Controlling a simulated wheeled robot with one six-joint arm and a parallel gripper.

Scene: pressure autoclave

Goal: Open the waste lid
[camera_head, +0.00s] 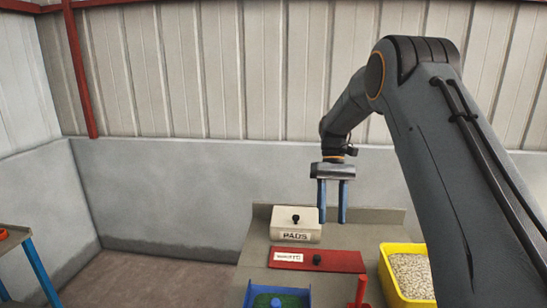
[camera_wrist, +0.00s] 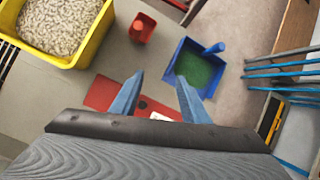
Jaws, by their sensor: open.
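A flat red lid (camera_head: 345,262) with a white label and a black knob (camera_head: 317,260) lies on the grey table; I take it as the waste lid, but the label is too small to read surely. In the wrist view the red lid (camera_wrist: 103,93) shows between and beyond my fingers, partly hidden by my gripper. My gripper (camera_head: 331,220) is open and empty, fingers pointing down, above the back of the table. It is apart from the lid. Its two blue fingers also show in the wrist view (camera_wrist: 160,78).
A white box marked PADS (camera_head: 296,228) with a black knob stands behind the lid. A yellow bin (camera_head: 391,285) of pale pellets is at right. A blue tray (camera_head: 250,298) with green contents and a red upright piece (camera_head: 360,291) are in front. A wall closes the back.

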